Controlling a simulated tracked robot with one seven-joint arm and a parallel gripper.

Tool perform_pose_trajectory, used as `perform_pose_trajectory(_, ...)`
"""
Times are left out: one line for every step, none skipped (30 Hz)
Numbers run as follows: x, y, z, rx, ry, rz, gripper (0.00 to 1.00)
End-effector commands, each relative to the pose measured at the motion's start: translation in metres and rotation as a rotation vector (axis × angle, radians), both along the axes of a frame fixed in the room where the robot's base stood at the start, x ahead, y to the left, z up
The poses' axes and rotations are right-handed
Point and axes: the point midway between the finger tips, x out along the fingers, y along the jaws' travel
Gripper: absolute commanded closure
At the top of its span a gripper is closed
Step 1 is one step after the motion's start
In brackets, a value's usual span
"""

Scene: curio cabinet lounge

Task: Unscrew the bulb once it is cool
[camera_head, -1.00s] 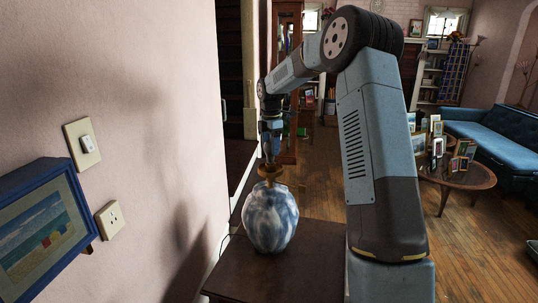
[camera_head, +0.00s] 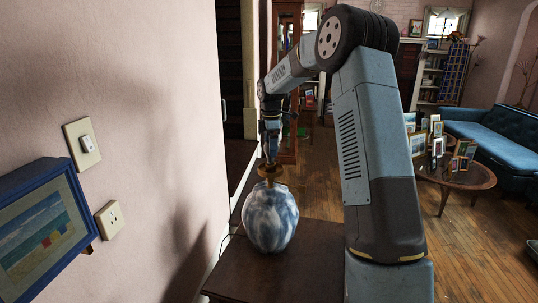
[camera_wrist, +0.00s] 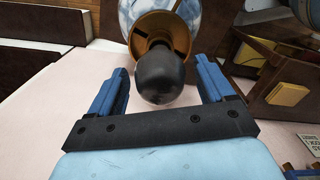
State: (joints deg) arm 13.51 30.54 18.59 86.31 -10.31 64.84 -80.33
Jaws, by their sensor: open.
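The lamp (camera_head: 270,220) has a rounded blue-and-white body and stands on a dark wooden table. Its brass-coloured fitting (camera_head: 270,173) is on top, just below my gripper (camera_head: 271,150). In the wrist view the dark, rounded bulb (camera_wrist: 160,76) sticks out of the brass fitting (camera_wrist: 152,24). My gripper also shows there (camera_wrist: 161,66), with its two blue fingers spread apart on either side of the bulb. Gaps show between the fingers and the bulb. The bulb looks unlit. In the head view the bulb is hidden by the gripper and the fitting.
The dark table (camera_head: 290,270) stands close against the pink wall (camera_head: 150,120). A switch (camera_head: 86,142), an outlet (camera_head: 111,219) and a blue-framed picture (camera_head: 40,230) are on that wall. A round table (camera_head: 468,180) with several photo frames and a blue sofa (camera_head: 500,145) stand at right.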

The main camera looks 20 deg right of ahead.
Motion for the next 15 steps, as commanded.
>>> perform_pose_trajectory(0.0000,0.0001,0.0001,0.000,0.000,-0.027,0.19)
perform_pose_trajectory(0.0000,0.0002,0.0001,0.000,0.000,-0.045,0.19)
perform_pose_trajectory(-0.0001,0.0002,0.0002,0.000,0.000,-0.070,0.19)
perform_pose_trajectory(-0.0001,0.0002,0.0002,0.000,0.000,-0.087,0.19)
perform_pose_trajectory(0.0000,0.0001,0.0002,0.000,0.000,-0.106,0.19)
perform_pose_trajectory(-0.0001,0.0000,0.0002,-0.001,0.000,-0.129,0.19)
perform_pose_trajectory(0.0000,0.0000,0.0002,-0.001,0.000,-0.148,0.19)
perform_pose_trajectory(-0.0001,0.0002,0.0002,-0.001,-0.001,-0.166,0.19)
perform_pose_trajectory(-0.0001,0.0004,0.0003,-0.001,-0.001,-0.189,0.19)
perform_pose_trajectory(-0.0001,0.0005,0.0003,-0.001,0.000,-0.208,0.19)
perform_pose_trajectory(-0.0001,0.0005,0.0003,0.000,0.000,-0.225,0.19)
perform_pose_trajectory(-0.0001,0.0002,0.0003,0.000,0.000,-0.251,0.19)
perform_pose_trajectory(-0.0001,0.0000,0.0003,0.000,0.000,-0.269,0.19)
perform_pose_trajectory(-0.0001,-0.0001,0.0003,0.000,0.000,-0.288,0.19)
perform_pose_trajectory(-0.0001,0.0000,0.0003,0.000,0.000,-0.312,0.19)
